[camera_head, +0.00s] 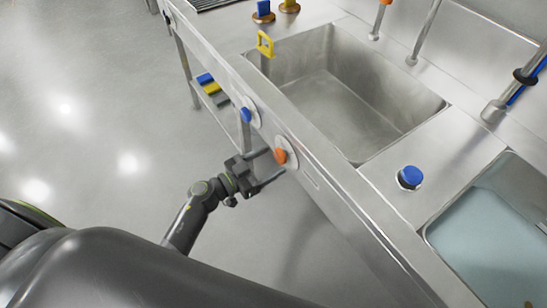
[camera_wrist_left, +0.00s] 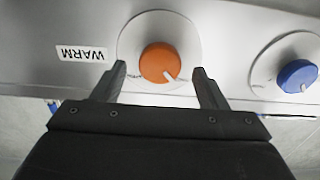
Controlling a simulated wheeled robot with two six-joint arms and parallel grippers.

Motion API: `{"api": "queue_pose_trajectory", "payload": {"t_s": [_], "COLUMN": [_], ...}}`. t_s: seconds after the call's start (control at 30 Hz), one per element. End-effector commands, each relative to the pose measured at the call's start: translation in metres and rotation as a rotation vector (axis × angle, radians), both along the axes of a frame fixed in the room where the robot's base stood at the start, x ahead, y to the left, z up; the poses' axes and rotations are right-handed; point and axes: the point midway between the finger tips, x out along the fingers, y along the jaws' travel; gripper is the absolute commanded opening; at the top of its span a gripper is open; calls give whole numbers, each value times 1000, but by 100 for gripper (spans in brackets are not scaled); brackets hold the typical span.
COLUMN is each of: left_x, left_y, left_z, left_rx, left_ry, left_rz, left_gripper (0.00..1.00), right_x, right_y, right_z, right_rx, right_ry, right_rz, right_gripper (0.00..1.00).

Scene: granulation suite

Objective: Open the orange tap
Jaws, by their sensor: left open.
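The orange tap (camera_head: 281,156) is a round knob on a pale dial plate on the front panel of the steel sink unit. It also shows in the left wrist view (camera_wrist_left: 158,63), with a white pointer mark toward its lower right and a label reading WARM beside it. My left gripper (camera_head: 268,166) is open, and its fingers lie to either side of the orange knob in the wrist view (camera_wrist_left: 160,80). No contact with the knob can be made out. My right gripper does not show.
A blue knob (camera_head: 246,114) sits on the same panel and also shows in the wrist view (camera_wrist_left: 297,76). A steel basin (camera_head: 345,100) lies behind the panel, with a yellow object (camera_head: 265,44) at its rim. A blue-topped item (camera_head: 410,177) stands on the counter. The floor at left is clear.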

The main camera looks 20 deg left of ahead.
Motion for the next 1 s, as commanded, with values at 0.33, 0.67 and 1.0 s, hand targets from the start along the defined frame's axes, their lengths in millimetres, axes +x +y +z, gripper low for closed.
{"api": "queue_pose_trajectory", "payload": {"t_s": [0.33, 0.67, 1.0], "left_x": [16, 16, 16], "left_y": [-13, -12, -12], "left_z": [-1, 0, 0], "left_rx": [0, -1, 5], "left_ry": [1, 1, -2], "left_rz": [1, 1, 1], "left_gripper": [67, 46, 22], "right_x": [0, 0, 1], "right_y": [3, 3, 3], "right_z": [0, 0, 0], "right_rx": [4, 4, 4], "right_ry": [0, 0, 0], "right_rz": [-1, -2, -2], "right_gripper": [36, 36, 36]}}
